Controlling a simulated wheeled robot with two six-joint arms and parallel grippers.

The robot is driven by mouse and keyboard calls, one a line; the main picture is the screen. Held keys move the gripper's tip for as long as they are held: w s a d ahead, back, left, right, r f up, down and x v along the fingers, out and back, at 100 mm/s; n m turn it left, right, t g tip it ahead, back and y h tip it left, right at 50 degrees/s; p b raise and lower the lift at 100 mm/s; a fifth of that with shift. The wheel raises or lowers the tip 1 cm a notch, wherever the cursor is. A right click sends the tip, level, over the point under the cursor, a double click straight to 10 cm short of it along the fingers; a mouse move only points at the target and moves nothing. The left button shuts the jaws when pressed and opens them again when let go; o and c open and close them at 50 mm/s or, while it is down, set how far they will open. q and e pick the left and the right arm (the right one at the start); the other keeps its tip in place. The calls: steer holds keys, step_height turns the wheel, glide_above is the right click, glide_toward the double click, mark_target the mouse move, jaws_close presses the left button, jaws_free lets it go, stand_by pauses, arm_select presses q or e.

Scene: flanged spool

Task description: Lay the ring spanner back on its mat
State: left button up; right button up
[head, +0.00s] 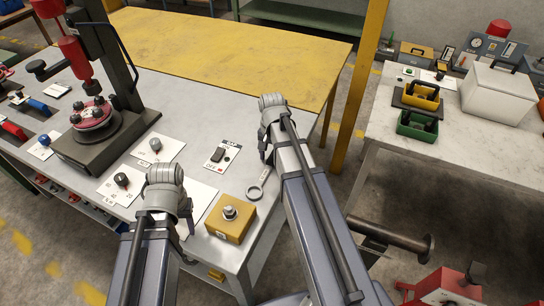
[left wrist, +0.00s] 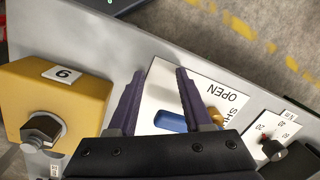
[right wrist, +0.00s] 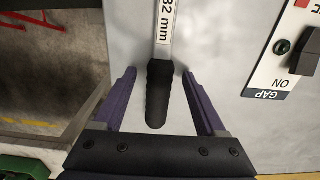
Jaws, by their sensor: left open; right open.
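The ring spanner (head: 255,191) lies on the grey bench top near its right edge, ring end toward me. In the right wrist view its black handle (right wrist: 158,95) and its shaft marked "32 mm" show; the ring is out of that frame. My right gripper (right wrist: 159,73) is open, a finger on each side of the handle with gaps between. Its height above the bench is unclear. My left gripper (left wrist: 156,74) is open and empty over a white "OPEN" panel (left wrist: 203,83) with a blue handle. I cannot make out the spanner's mat.
A yellow block (head: 230,218) with a hex bolt stands left of the spanner. A switch panel marked "GAP" (head: 222,156) lies behind it. A press (head: 100,110) stands at the left. A yellow-topped table (head: 220,50) is behind; another bench (head: 470,150) is at the right.

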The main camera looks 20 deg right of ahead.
steer(key=shift+r, duration=0.1)
step_height(320, 180, up, 8)
steer(key=p, duration=0.8)
arm_select(q)
step_height(320, 180, up, 8)
steer(key=shift+f, duration=0.15)
arm_select(e)
steer(key=shift+f, duration=0.2)
steer(key=s+a+n, duration=0.4)
steer(key=a, duration=0.3)
steer(key=s+a+n, duration=0.5)
steer(key=a, duration=0.2)
steer(key=s+a+n+h, duration=0.1)
steer(key=s+a+n, duration=0.3)
steer(key=a, duration=0.3)
steer(key=shift+s+a+r, duration=0.1)
steer(key=shift+s+a, duration=0.1)
steer(key=shift+s, duration=0.2)
